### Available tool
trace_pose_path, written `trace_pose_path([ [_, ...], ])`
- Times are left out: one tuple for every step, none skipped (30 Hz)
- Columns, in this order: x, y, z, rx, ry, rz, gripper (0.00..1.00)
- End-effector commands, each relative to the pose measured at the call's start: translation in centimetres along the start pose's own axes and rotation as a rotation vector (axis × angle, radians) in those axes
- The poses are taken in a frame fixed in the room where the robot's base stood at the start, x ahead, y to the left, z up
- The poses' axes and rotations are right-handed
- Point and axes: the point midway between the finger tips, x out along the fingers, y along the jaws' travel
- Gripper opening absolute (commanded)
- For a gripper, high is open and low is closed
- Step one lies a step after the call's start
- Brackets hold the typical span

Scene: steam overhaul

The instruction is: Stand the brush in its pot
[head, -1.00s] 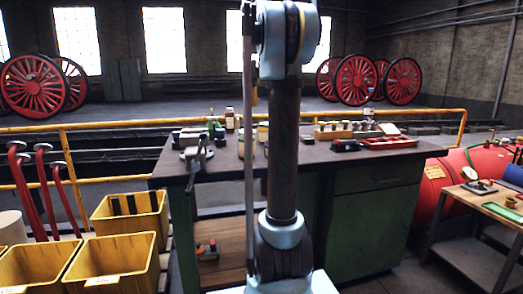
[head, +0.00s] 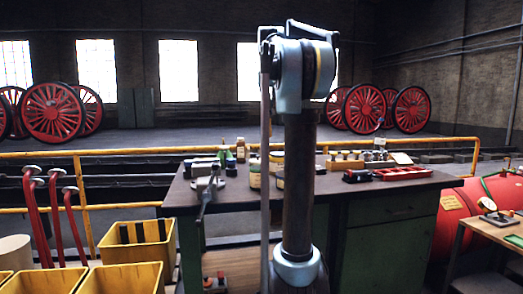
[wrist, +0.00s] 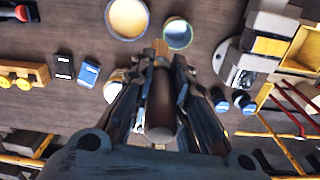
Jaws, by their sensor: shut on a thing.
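My gripper (wrist: 160,62) is shut on the brush (wrist: 161,47) in the wrist view, above the dark bench top. A narrow tan part of the brush shows between the fingertips; the fingers hide much of the rest. A round vessel with a pale green rim (wrist: 177,33) stands just beyond the fingertips, slightly right; it may be the brush's pot, but I cannot tell for sure. A jar with cream contents (wrist: 127,18) stands left of it. In the head view my arm hides the gripper and the brush.
Yellow bins (head: 122,278) stand on the left. A blue-labelled box (wrist: 88,73) lies left of the gripper.

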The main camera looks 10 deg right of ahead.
Motion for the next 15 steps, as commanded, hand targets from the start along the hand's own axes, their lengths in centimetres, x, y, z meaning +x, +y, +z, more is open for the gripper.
trace_pose_path([
  [0.2,-0.2,0.0,-0.038,0.000,0.000,0.00],
  [0.3,-0.3,0.0,-0.070,0.000,0.000,0.00],
  [0.5,-0.5,-0.1,-0.117,0.000,0.000,0.00],
  [0.7,-0.7,-0.1,-0.158,0.000,0.000,0.00],
  [0.9,-0.8,-0.1,-0.202,0.000,0.000,0.00],
  [1.2,-1.0,-0.1,-0.262,0.000,0.000,0.00],
  [1.3,-1.2,-0.1,-0.310,0.000,0.000,0.00],
  [1.5,-1.4,-0.1,-0.356,0.000,0.000,0.00],
  [1.8,-1.6,-0.2,-0.420,-0.001,0.001,0.00],
  [2.0,-1.8,-0.2,-0.466,-0.001,0.001,0.00],
  [2.2,-2.0,-0.2,-0.514,-0.001,0.001,0.00],
  [2.5,-2.2,-0.2,-0.576,-0.001,0.001,0.00],
  [2.6,-2.4,-0.2,-0.622,-0.001,0.001,0.00],
  [2.8,-2.6,-0.2,-0.668,-0.001,0.001,0.00],
  [3.1,-2.8,-0.2,-0.730,-0.001,0.001,0.00],
])
